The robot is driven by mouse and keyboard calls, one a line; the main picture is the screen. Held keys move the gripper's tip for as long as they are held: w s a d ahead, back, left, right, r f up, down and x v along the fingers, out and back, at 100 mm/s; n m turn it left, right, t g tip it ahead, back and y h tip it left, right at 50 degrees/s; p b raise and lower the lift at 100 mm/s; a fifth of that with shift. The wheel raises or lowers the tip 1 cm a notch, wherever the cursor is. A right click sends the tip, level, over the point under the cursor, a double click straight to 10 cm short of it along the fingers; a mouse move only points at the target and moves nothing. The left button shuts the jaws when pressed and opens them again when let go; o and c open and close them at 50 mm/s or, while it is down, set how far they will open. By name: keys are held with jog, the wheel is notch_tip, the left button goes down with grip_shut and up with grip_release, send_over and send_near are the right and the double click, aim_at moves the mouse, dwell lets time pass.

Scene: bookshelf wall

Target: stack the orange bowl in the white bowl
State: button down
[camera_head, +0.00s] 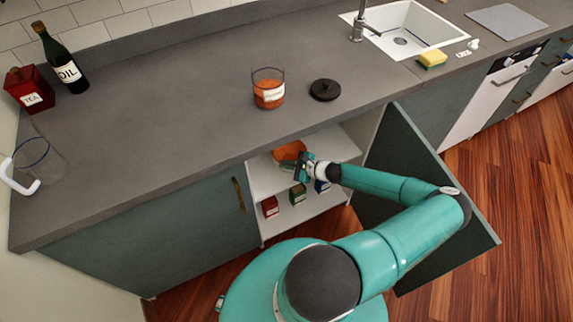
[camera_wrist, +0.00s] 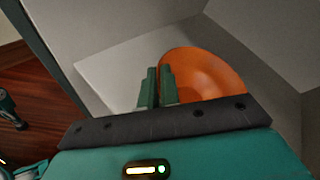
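The orange bowl (camera_head: 289,151) is inside the open lower cabinet, at the upper white shelf, just under the counter edge. In the wrist view the orange bowl (camera_wrist: 205,72) is tilted, with its hollow side partly facing the camera. My gripper (camera_head: 302,168) reaches into the cabinet at the bowl's near side. In the wrist view my gripper's fingers (camera_wrist: 158,72) are close together with the bowl's left rim at them, and they look shut on that rim. Part of the bowl is hidden behind the gripper. I cannot make out a white bowl in either view.
The cabinet door (camera_head: 415,190) stands open to the right of my arm. Small boxes, one of them red (camera_head: 270,207), stand on the lower shelf (camera_head: 295,222). A jar (camera_head: 268,95) and a black lid (camera_head: 325,90) are on the counter (camera_head: 190,100) above.

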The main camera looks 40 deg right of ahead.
jog(key=shift+f, duration=0.4)
jog(key=shift+f, duration=0.2)
jog(key=c, duration=1.6)
grip_release()
jog(key=shift+r, duration=0.25)
jog(key=v, duration=1.2)
jog(key=shift+r, duration=0.35)
